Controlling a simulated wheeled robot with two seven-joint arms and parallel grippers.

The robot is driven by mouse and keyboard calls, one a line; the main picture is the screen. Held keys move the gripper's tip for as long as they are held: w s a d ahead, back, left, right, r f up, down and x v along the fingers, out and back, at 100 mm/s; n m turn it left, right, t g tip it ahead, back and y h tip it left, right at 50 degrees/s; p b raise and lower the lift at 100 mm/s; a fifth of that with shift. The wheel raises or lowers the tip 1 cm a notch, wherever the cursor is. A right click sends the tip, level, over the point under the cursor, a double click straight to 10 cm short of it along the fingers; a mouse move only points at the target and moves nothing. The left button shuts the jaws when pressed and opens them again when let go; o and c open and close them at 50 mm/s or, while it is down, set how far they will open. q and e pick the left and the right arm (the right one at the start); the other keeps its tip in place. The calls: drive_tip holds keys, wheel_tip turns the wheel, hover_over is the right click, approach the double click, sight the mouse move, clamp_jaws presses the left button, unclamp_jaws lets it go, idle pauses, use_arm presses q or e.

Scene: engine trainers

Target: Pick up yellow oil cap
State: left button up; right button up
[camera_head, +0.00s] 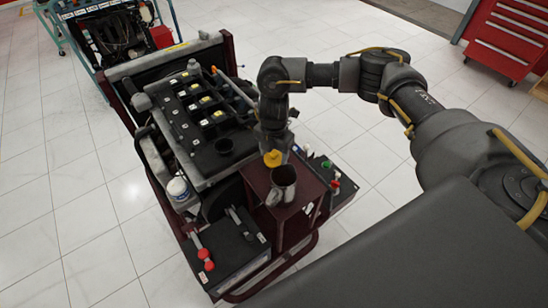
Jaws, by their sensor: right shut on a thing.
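The yellow oil cap (273,158) shows in the head view at the end of my right arm. My right gripper (273,148) points down and is shut on the cap, just behind a metal cup on the dark red shelf of the engine trainer. The fingers are small and partly hidden, and I cannot tell whether the cap touches the shelf. A black round opening (224,146) sits on the engine top to the left of the gripper. My left gripper is not in view.
The metal cup (284,182) stands on the dark red shelf (310,186). A battery with red clamps (205,258) is at the front left. A white-capped reservoir (177,188) is at the left. A red tool cabinet (508,40) stands far right; tiled floor between is clear.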

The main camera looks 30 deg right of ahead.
sight(273, 156)
wheel_tip(273, 156, up, 8)
drive_tip(key=shift+r, duration=0.1)
drive_tip(key=m, duration=0.1)
drive_tip(key=s+a+r+m+b, duration=0.1)
drive_tip(key=m, duration=0.1)
drive_tip(key=s+a+r+m+b, duration=0.1)
drive_tip(key=s+m, duration=0.5)
drive_tip(key=m, duration=0.9)
wheel_tip(273, 156, up, 2)
drive_tip(key=shift+a+b, duration=0.4)
drive_tip(key=shift+a, duration=0.2)
